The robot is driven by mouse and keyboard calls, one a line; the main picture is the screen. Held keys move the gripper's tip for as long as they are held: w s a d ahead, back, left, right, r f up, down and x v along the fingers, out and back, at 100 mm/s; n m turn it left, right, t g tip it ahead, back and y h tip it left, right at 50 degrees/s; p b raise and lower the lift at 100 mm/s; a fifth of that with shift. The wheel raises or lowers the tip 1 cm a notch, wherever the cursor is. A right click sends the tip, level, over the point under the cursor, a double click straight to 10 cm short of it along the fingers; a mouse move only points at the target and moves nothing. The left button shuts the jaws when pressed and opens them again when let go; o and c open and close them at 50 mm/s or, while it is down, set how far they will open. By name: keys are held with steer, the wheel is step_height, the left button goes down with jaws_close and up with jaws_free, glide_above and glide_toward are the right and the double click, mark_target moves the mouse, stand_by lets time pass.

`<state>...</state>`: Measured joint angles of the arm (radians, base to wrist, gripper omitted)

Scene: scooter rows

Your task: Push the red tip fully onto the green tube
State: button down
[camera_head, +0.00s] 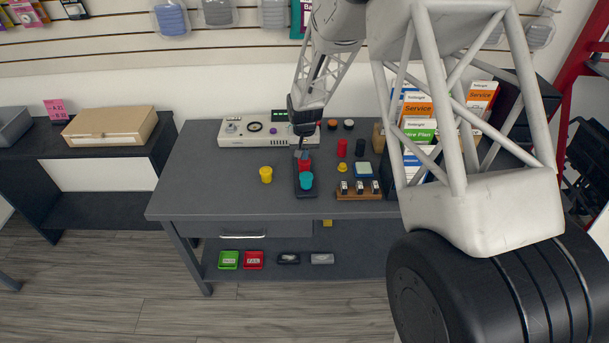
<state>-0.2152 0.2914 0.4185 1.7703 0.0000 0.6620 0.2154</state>
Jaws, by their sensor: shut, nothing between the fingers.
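My gripper (302,153) points down over the back of a narrow dark holder (304,193) on the grey table. Its fingers look shut and empty. A red piece (305,165), which looks like the red tip, is directly below the fingertips at the back of the holder. Whether the fingers touch it I cannot tell. A teal round piece (306,181) stands in front of it in the same holder. I cannot make out a green tube; the red piece may hide it.
A yellow cup (266,175) stands left of the holder. A white device (245,132) is behind. To the right are a red cylinder (342,148), a dark cylinder (360,147), a yellow piece (342,168) and a wooden rack (359,193). The table's left side is clear.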

steer(key=shift+r, duration=1.15)
steer(key=shift+r, duration=0.15)
steer(key=shift+r, duration=2.4)
